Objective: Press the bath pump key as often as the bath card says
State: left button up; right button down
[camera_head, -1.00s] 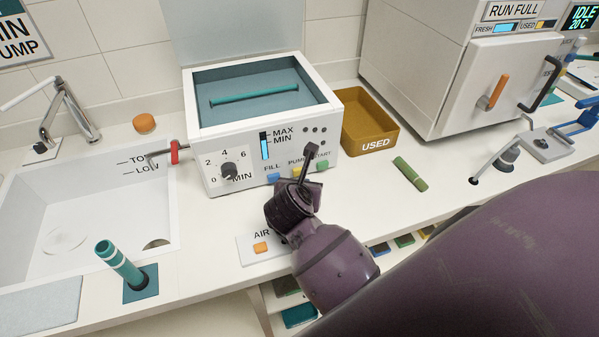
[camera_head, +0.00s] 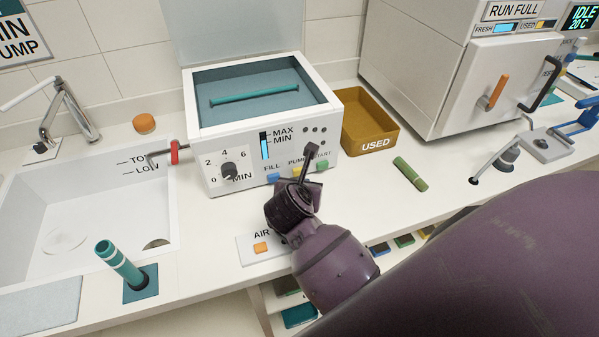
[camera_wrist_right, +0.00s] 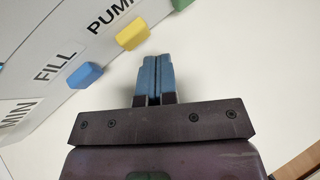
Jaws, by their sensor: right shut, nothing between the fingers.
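The bath (camera_head: 240,165) is a white box with a dial, a MAX/MIN level window and a row of keys on its front. The yellow pump key (camera_wrist_right: 132,35) sits under the PUMP label in the right wrist view; in the head view it is partly hidden behind my right gripper (camera_head: 311,148). My right gripper (camera_wrist_right: 153,68) is shut and empty, its tips in front of the panel and apart from the yellow key. A wall card (camera_head: 25,40) at the top left is cut off by the frame; only parts of its words show. My left gripper is not in view.
The blue FILL key (camera_wrist_right: 85,75) and green START key (camera_head: 322,165) flank the pump key. A red-handled lever (camera_head: 174,152) sticks out at the bath's left. A yellow USED bin (camera_head: 370,125) stands to the right. An AIR switch plate (camera_head: 258,248) lies in front.

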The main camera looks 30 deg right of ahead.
jog(key=shift+w, duration=0.2)
jog(key=shift+w+d, duration=0.1)
jog(key=shift+w, duration=0.15)
jog(key=shift+w+d, duration=0.15)
jog(key=shift+w, duration=0.3)
dwell(1.0)
jog(key=shift+s, duration=0.2)
jog(key=shift+s+a+p, duration=0.25)
jog(key=shift+s+p, duration=0.15)
jog(key=shift+s, duration=0.3)
jog(key=shift+s+a, duration=0.15)
jog(key=shift+s, duration=0.4)
jog(key=shift+s+a+p, duration=0.25)
jog(key=shift+s, duration=0.7)
jog(key=shift+s+a+p, duration=0.2)
jog(key=shift+s+p, duration=0.05)
jog(key=shift+s, duration=0.7)
